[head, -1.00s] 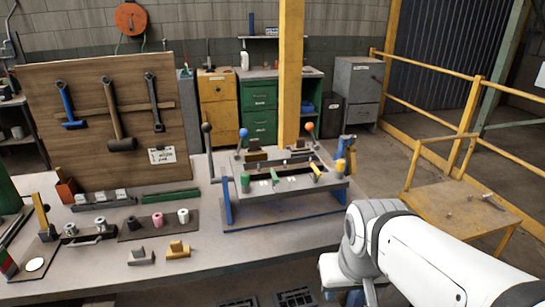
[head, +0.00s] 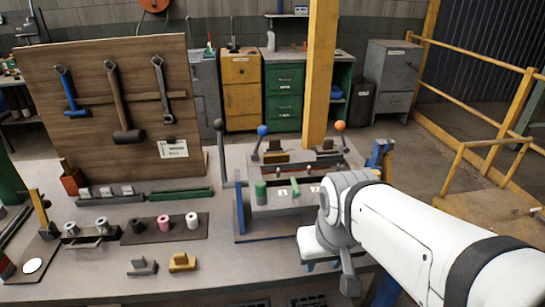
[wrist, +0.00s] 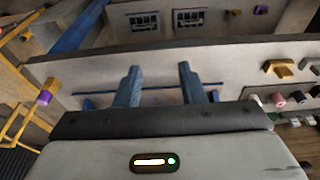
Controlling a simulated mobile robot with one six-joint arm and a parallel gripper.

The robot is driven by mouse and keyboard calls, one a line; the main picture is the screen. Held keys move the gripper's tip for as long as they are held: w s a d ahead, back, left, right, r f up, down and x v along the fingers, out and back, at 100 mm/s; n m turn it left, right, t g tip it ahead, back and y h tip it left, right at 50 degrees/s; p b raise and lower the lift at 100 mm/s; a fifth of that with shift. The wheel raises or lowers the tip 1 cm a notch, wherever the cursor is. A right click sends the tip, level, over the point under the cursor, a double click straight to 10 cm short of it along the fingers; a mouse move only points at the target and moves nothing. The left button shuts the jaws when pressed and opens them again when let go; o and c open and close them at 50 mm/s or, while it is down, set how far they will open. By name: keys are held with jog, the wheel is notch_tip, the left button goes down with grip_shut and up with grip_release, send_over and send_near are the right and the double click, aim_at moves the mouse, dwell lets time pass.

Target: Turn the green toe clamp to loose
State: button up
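A fixture (head: 262,214) with blue legs stands on the bench in the head view. A green cylindrical piece (head: 261,190), which looks like the green toe clamp, is upright at its front left. Its turned setting is too small to read. My gripper shows in the wrist view (wrist: 159,88) with two blue fingers apart and nothing between them. In the head view my arm is in front and right of the fixture, apart from the green piece, and hides the fixture's right part. I cannot make out the green piece in the wrist view.
A blue-knobbed lever (head: 262,131), an orange-knobbed lever (head: 340,127) and a tall dark-knobbed lever (head: 219,126) rise around the fixture. A tool board (head: 100,95) stands behind left. Pink and white cylinders (head: 164,223) stand on a plate. A yellow rail is at right.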

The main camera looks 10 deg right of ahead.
aim_at(293, 185)
jog(key=shift+o, duration=0.4)
jog(key=shift+o, duration=0.9)
jog(key=shift+w+r, duration=0.2)
jog(key=o, duration=0.6)
jog(key=w+r+n+p, duration=0.1)
jog(key=w+n, duration=0.1)
jog(key=w, duration=0.1)
jog(key=w+a+r+n+g+h+p, duration=0.1)
jog(key=w+r+n, duration=0.1)
jog(key=w+r+n+p, duration=0.1)
jog(key=w+r+n, duration=0.1)
jog(key=w+n, duration=0.1)
jog(key=shift+w+a+r+g+h+p, duration=0.15)
jog(key=shift+w+a+g+h+p, duration=0.15)
jog(key=shift+w+g, duration=0.1)
jog(key=shift+o, duration=1.4)
jog(key=w+a+r+n+g+h+p, duration=0.1)
jog(key=w+a+n+h+p, duration=0.1)
jog(key=w+n, duration=0.6)
jog(key=w+p, duration=0.1)
jog(key=w, duration=0.2)
jog(key=shift+w+r+g+h, duration=0.15)
jog(key=shift+r+g+h, duration=0.15)
jog(key=shift+r, duration=0.1)
jog(key=shift+n, duration=0.4)
jog(key=x, duration=0.5)
jog(key=p+x, duration=0.1)
jog(key=x, duration=0.1)
jog(key=shift+w+f, duration=0.4)
jog(key=shift+c, duration=0.5)
